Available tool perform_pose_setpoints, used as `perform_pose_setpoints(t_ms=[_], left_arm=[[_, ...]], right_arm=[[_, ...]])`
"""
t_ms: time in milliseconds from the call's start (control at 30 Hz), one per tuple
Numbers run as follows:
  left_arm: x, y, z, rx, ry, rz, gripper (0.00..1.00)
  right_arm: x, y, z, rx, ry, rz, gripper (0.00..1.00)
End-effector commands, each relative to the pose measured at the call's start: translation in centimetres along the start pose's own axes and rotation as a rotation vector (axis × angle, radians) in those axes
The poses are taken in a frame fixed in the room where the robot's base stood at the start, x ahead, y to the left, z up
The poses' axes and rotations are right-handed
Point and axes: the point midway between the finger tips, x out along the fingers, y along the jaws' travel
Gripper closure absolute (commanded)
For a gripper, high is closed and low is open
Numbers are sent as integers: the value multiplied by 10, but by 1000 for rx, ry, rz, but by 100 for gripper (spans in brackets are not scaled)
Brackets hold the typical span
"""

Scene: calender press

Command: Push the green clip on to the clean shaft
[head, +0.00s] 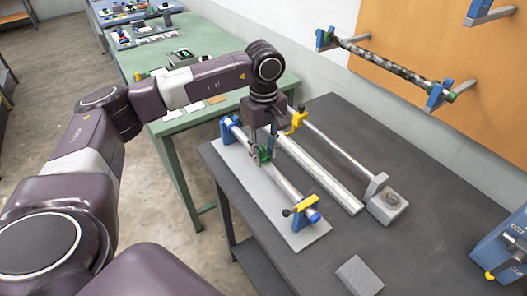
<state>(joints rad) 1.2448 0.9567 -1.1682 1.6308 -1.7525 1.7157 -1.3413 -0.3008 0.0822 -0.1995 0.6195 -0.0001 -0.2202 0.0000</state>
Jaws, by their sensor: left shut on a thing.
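My left gripper (259,158) points down over the dark table and is shut on the green clip (266,153). The clip is at the clean shaft (288,188), a bright metal rod lying in a stand on a pale plate. The gripper partly hides the clip, so I cannot tell whether it is seated around the shaft or only touching it. The shaft has a blue support (228,130) at its far end and a blue tip (314,217) at its near end, beside a yellow clamp (300,206). My right gripper is not in view.
A grey bar (318,176) and a thin rod (340,151) ending at a grey block (388,207) lie right of the stand. A mottled dark shaft (385,63) hangs on wall brackets. A grey block (358,275) sits near the front. A green bench (212,38) stands behind.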

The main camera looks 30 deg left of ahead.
Motion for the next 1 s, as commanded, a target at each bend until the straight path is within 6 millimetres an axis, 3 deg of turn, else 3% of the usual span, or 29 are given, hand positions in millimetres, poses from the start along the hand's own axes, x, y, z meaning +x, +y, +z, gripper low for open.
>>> perform_pose_setpoints(t_ms=[400, 433, 600, 867, 1000], left_arm=[[3, 0, 0, 0, 0, -1, 92], [3, 0, 0, 0, -1, -1, 69], [3, 0, 0, 0, 0, -1, 52], [2, 0, 0, 0, 0, 0, 52], [-8, 1, 0, 0, 0, 3, 52]], right_arm=[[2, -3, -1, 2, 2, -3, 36], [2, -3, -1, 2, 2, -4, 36], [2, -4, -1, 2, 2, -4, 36], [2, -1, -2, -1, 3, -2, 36], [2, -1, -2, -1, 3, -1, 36]])
